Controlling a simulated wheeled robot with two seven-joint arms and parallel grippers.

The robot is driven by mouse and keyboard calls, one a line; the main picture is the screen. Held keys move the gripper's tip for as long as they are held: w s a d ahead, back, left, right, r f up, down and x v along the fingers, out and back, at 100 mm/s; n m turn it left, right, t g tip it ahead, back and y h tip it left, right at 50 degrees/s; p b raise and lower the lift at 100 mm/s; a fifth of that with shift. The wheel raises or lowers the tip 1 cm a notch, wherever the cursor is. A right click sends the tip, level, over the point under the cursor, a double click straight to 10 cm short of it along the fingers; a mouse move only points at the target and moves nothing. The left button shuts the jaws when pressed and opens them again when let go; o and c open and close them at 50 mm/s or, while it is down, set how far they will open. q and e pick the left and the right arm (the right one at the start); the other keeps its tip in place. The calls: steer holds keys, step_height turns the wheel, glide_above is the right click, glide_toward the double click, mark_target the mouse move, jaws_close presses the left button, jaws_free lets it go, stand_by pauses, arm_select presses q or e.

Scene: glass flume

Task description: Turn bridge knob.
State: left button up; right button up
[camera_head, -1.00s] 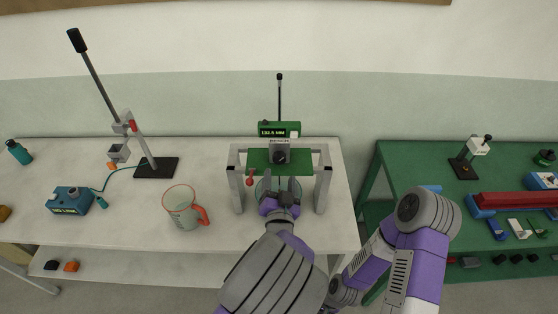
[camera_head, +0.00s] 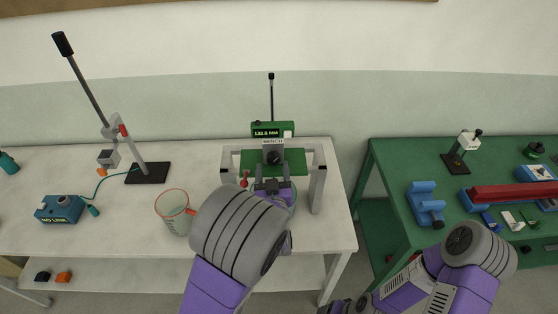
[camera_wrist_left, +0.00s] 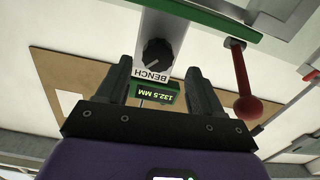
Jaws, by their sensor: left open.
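The bridge knob (camera_head: 274,157) is a round black knob on a grey block labelled BENCH, at the middle of the green crossbar (camera_head: 295,161) of a grey-legged frame. My left gripper (camera_head: 272,183) is open and empty just in front of and below the knob. In the wrist view its two fingers (camera_wrist_left: 159,66) stand either side of the line to the knob; I see no contact. A green display (camera_head: 272,130) behind reads about 132.5 MM. My right gripper is out of view.
A red-balled lever (camera_head: 244,180) hangs from the crossbar, close beside my left gripper. A measuring jug (camera_head: 174,212) stands left of the frame, by my left arm. A stand with a black base (camera_head: 147,173) is farther left. A green table (camera_head: 395,185) is at right.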

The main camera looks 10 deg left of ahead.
mark_target(274, 161)
arm_select(q)
steer(key=shift+x, duration=2)
steer(key=shift+d, duration=0.1)
steer(key=c, duration=1.1)
steer(key=shift+o, duration=0.2)
steer(key=m+p, duration=0.1)
steer(key=m, duration=0.3)
steer(key=shift+w+d+r+m, duration=0.1)
steer(key=shift+m, duration=0.3)
steer(key=o, duration=1.1)
steer(key=shift+c, duration=0.2)
